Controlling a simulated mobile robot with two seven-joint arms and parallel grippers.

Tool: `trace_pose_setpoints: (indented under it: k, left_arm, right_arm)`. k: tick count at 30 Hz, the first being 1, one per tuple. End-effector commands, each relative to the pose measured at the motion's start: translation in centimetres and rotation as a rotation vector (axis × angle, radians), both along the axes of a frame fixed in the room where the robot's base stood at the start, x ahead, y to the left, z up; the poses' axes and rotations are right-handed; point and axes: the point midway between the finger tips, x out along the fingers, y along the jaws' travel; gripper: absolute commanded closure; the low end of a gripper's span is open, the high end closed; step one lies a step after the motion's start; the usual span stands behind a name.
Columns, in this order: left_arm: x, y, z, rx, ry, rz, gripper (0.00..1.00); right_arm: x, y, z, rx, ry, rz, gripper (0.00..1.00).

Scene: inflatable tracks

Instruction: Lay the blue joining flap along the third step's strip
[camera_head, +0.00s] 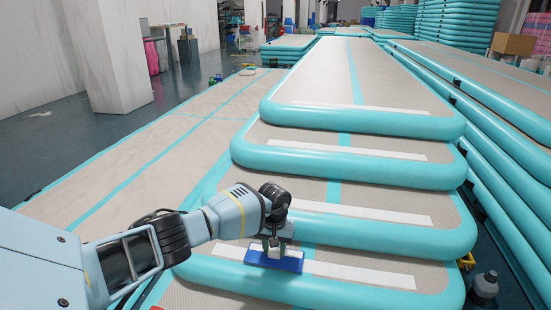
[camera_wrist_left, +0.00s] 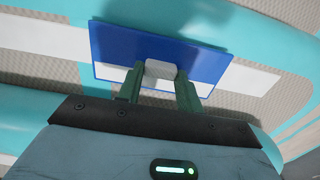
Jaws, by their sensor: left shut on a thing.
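The blue joining flap (camera_head: 273,261) is a flat rectangle, held by my left gripper (camera_head: 272,242) in front of the lowest visible white strip (camera_head: 360,275), covering part of it. I cannot tell whether it touches the mat. In the left wrist view the flap (camera_wrist_left: 130,48) is slightly tilted, with a grey block (camera_wrist_left: 160,68) on it. The green fingers of the left gripper (camera_wrist_left: 162,85) are shut on this block. Higher steps carry similar white strips: one (camera_head: 390,214) above the flap, then another (camera_head: 350,150), then the top one (camera_head: 350,107). My right gripper is out of view.
Turquoise-edged tracks (camera_head: 490,140) are stacked close along the right. A long flat track (camera_head: 130,160) lies on the left. A grey and black object (camera_head: 485,286) and a yellow item (camera_head: 466,262) sit at lower right. A white pillar (camera_head: 105,50) stands at the back left.

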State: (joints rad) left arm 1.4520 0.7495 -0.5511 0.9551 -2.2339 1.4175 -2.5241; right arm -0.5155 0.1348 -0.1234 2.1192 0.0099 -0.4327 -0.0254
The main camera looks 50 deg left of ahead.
Motion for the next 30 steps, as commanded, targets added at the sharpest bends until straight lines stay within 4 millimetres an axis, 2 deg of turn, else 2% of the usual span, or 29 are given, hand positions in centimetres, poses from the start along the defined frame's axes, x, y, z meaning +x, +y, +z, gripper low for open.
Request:
trace_pose_setpoints:
  k: [2,14,15,19,30]
  left_arm:
    - [0.03,-0.04,-0.85,-0.002,-0.001,0.002,0.88]
    - [0.02,0.05,-1.18,0.001,-0.001,0.001,0.88]
    - [0.01,0.03,-1.08,0.001,-0.001,0.001,0.59]
    - [0.02,0.03,-1.03,0.0,-0.001,0.001,0.43]
    - [0.02,-0.02,-0.68,-0.001,-0.002,0.002,0.43]
  right_arm:
    - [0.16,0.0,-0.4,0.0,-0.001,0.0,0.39]
    - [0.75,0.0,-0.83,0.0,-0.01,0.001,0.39]
    - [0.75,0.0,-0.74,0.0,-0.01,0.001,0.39]
    - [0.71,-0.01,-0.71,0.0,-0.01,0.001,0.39]
    - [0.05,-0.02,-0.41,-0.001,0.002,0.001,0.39]
